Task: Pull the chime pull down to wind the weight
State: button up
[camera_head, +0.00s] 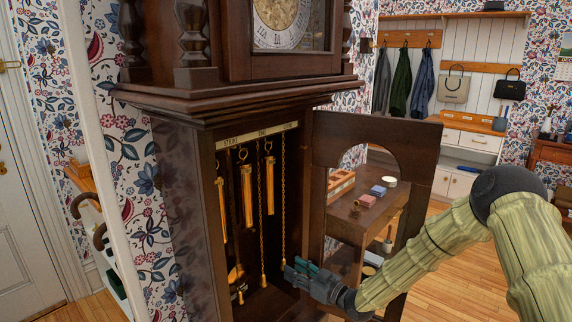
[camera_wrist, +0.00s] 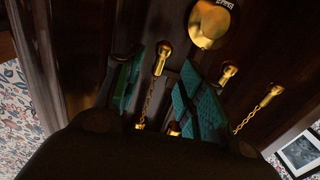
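The tall dark clock case stands open, with three brass weights and thin chains inside. The chime pull (camera_head: 283,264), a small brass tip on the rightmost chain (camera_head: 283,200), hangs low in the case. The label above it is too small to read surely. My gripper (camera_head: 297,269) is just right of this pull, inside the doorway. In the wrist view its teal fingers (camera_wrist: 160,90) are spread apart. A brass pull (camera_wrist: 163,54), seemingly the same one, shows between them in the picture; contact cannot be told. The rightmost weight (camera_head: 270,185) hangs high, left of the chain.
Two other pulls, the middle one (camera_head: 263,281) and the left one (camera_head: 240,297), hang nearby. The brass pendulum bob (camera_wrist: 210,24) is behind them. The open arched door (camera_head: 325,150) stands on the right, beside my arm. A table (camera_head: 350,225) with small boxes shows through its opening.

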jog(key=p+v, duration=0.1)
jog(key=v, duration=0.8)
dwell(0.5)
jog(key=s+d+f+m+g+h+p, duration=0.2)
jog(key=s+d+f+m+h+p, duration=0.15)
jog(key=s+f, duration=0.6)
jog(key=s+d+f+m+g+h+p, duration=0.2)
jog(key=s+f+m+h, duration=0.4)
jog(key=s, duration=0.6)
jog(key=s+d+g+h+p, duration=0.1)
jog(key=s+d, duration=0.3)
jog(key=s, duration=0.5)
jog(key=s+d+m+g+h+p, duration=0.1)
jog(key=s+d+g+h, duration=0.1)
jog(key=s, duration=0.7)
jog(key=s+d+f+m+g+h+p, duration=0.1)
jog(key=s+d+g+h, duration=0.1)
jog(key=s+d, duration=0.5)
jog(key=shift+s+g, duration=0.8)
jog(key=shift+s, duration=0.3)
